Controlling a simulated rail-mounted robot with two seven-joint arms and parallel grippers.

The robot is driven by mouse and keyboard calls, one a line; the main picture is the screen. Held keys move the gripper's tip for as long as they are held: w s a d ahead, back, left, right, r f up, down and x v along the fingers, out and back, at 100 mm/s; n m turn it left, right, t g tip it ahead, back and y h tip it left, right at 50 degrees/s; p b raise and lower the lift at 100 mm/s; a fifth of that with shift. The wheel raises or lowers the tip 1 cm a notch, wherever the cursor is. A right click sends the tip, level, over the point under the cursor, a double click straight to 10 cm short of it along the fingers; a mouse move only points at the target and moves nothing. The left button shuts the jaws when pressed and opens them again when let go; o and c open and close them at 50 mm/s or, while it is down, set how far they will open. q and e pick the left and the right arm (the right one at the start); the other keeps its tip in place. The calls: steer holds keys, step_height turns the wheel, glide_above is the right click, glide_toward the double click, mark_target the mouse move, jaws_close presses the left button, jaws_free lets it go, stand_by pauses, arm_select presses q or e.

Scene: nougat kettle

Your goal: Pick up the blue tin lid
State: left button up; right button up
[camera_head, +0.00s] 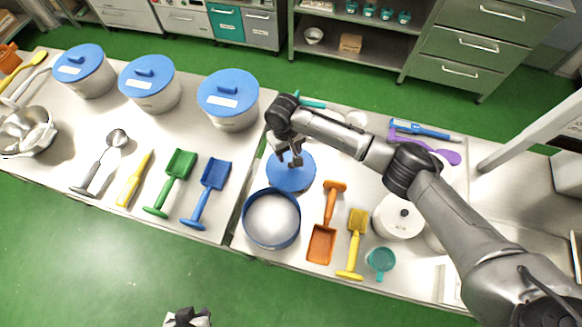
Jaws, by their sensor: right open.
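The blue tin lid (304,180) is a round disc lying on the table just behind an open blue-rimmed tin (272,219), whose inside looks pale. My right gripper (290,160) is open, pointing down over the back part of the lid and hiding some of it. I cannot tell whether its fingers touch the lid. My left gripper (187,318) shows only in part at the bottom edge, away from the table, and its jaws cannot be made out.
Three white tins with blue lids (228,95) stand along the back left. Green and blue scoops (207,190) lie left of the open tin. An orange scoop (323,235), a yellow scoop (355,240) and a teal cup (380,260) are to its right. My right arm crosses the table's right half.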

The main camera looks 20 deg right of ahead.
mark_target(291, 165)
steer(key=shift+s+d+f, duration=0.1)
steer(key=shift+s+f, duration=0.1)
steer(key=shift+f, duration=0.9)
steer(key=shift+s+d+f, duration=0.1)
steer(key=shift+s+f, duration=0.05)
steer(key=shift+f, duration=0.9)
steer(key=shift+s+f, duration=0.2)
steer(key=shift+f, duration=0.9)
jaws_close()
